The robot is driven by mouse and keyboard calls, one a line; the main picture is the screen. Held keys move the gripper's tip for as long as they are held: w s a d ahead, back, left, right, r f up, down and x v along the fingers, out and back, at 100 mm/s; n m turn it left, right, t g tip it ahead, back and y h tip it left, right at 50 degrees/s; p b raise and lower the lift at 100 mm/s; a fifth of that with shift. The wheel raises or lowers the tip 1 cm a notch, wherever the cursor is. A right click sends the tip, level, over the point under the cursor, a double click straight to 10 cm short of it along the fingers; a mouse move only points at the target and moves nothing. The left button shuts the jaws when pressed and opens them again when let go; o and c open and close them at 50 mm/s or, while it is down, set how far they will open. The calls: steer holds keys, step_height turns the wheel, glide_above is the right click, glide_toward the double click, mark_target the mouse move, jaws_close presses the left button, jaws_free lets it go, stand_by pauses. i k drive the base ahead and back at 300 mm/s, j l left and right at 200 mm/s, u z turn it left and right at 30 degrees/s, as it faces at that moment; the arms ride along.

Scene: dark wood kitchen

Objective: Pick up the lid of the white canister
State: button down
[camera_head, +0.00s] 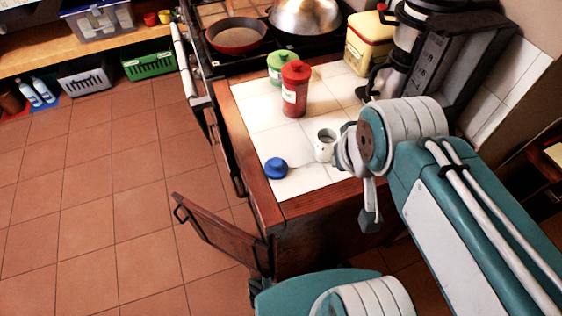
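The white canister (323,152) stands on the white tiled counter, left of my arm's wrist. Its top looks open, with a dark round mouth. A blue lid (276,168) with a small knob lies on the tiles to its left, near the counter's front corner, apart from the canister. My gripper (370,215) shows only in part, as a grey piece hanging below the wrist at the counter's edge. The wrist hides the rest, so its opening cannot be seen. The blue lid is clear of my gripper.
A red canister (295,92) and a green canister (279,70) stand farther back on the counter (258,108). A yellow box (367,45) and a coffee maker (402,45) stand behind. A pan (236,36) is on the stove. An open cabinet door (222,228) juts out below.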

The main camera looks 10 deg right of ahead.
mark_target(276, 167)
steer(key=j+z, duration=0.2)
steer(key=j, duration=0.25)
steer(key=k+j+z, duration=0.15)
steer(key=j, duration=0.3)
steer(key=j+z, duration=0.2)
steer(key=j, duration=0.25)
steer(key=k+j+z, duration=0.2)
steer(key=j, duration=0.2)
